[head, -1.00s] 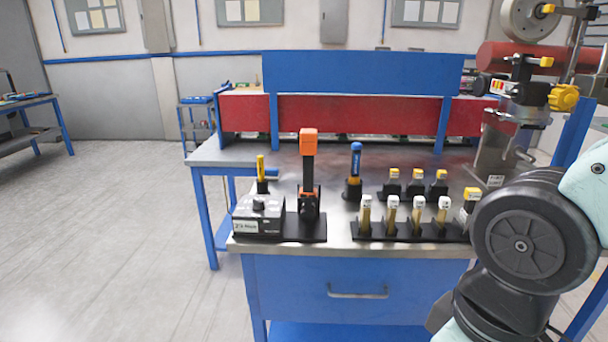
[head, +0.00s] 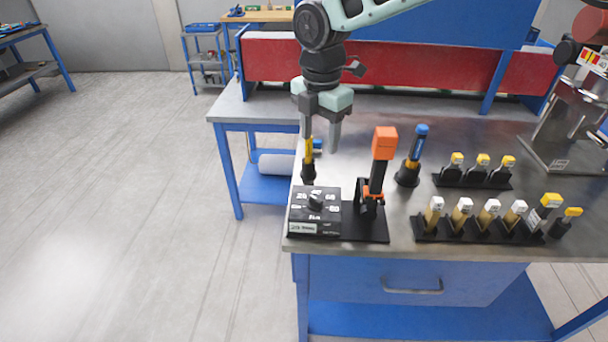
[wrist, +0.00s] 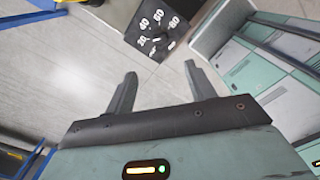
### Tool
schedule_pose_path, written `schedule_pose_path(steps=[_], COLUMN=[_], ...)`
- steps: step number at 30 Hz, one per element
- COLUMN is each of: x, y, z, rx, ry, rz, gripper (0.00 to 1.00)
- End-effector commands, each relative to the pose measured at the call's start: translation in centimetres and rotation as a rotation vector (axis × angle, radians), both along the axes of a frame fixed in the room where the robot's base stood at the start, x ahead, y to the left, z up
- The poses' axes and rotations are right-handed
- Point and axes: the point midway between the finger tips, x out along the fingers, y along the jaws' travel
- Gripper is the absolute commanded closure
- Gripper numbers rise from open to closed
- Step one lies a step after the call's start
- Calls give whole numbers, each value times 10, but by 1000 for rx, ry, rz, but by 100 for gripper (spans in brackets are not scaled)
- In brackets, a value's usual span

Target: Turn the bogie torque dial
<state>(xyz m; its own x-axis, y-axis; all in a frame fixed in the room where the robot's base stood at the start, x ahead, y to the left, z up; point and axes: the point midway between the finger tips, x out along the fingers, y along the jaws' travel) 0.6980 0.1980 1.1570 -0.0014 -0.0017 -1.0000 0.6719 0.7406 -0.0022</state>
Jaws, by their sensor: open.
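The bogie torque dial is a dark knob (head: 316,199) on a black box (head: 300,216) with white numbers, at the front left corner of the steel bench. In the wrist view the numbered dial face (wrist: 157,31) shows at the top, ahead of the fingertips. My gripper (head: 321,146) is open and empty, pointing down, above and behind the box and apart from the dial. It also shows in the wrist view (wrist: 160,82), its two fingers spread wide.
An orange-topped upright tool (head: 384,145) stands right beside the box. A yellow-handled tool (head: 309,150) stands behind it, close to my fingers. A blue-handled tool (head: 417,143) and racks of yellow-topped (head: 472,184) and white-topped tools (head: 474,238) stand farther right. Floor is clear at left.

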Motion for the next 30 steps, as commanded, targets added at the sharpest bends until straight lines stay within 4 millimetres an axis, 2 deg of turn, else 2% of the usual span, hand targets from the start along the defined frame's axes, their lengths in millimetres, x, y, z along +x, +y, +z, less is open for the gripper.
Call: schedule_pose_path(steps=[5, 21, 25, 30], x=[1, -1, 0, 0], y=[0, 0, 0, 1], z=[-17, -125, -147, -166], rx=[-2, -2, 1, 1], ry=[3, 4, 2, 1], rz=[8, 6, 5, 6], gripper=[45, 45, 45, 45])
